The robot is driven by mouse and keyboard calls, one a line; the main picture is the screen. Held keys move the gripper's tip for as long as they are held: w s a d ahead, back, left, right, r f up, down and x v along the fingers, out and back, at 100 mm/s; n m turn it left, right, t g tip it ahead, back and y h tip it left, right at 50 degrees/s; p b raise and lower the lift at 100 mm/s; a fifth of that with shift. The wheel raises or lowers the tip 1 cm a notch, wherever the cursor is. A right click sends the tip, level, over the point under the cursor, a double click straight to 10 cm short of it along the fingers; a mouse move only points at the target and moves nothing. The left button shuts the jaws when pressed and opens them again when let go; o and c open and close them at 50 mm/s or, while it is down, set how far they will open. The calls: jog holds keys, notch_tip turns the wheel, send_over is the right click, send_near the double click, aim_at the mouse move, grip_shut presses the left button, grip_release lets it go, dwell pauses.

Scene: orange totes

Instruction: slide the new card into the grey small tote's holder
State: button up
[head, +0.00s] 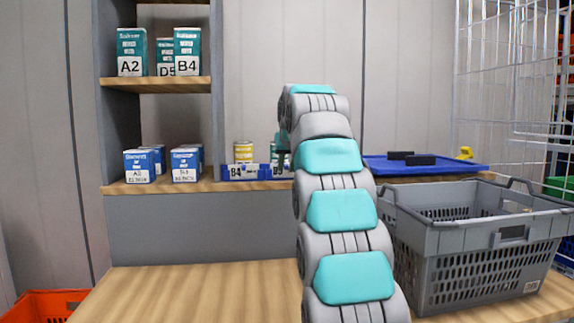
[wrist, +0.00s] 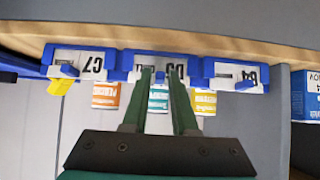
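A grey slotted tote (head: 455,262) stands on the right of the wooden surface in the head view. A dark rectangular panel (head: 513,233), perhaps its card holder, is on its near side. A blue rack (head: 233,177) on the shelf bears white cards; in the wrist view the rack (wrist: 200,66) appears upside down. There I see a card marked C7 (wrist: 92,63), a middle card (wrist: 157,67) partly hidden, and one marked B4 (wrist: 252,74). My gripper (wrist: 159,70) is open, its two green fingers in front of the middle card with a gap between them. The head view hides most of it.
Yellow, teal and orange tins stand behind the rack. Blue boxes (head: 139,167) and teal boxes (head: 131,52) fill the left shelves. A blue tray (head: 425,169) with dark blocks is behind the tote. The wooden surface (head: 200,290) left of my arm is clear.

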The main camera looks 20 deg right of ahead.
jog(key=o, duration=0.3)
jog(key=shift+s+r, duration=0.1)
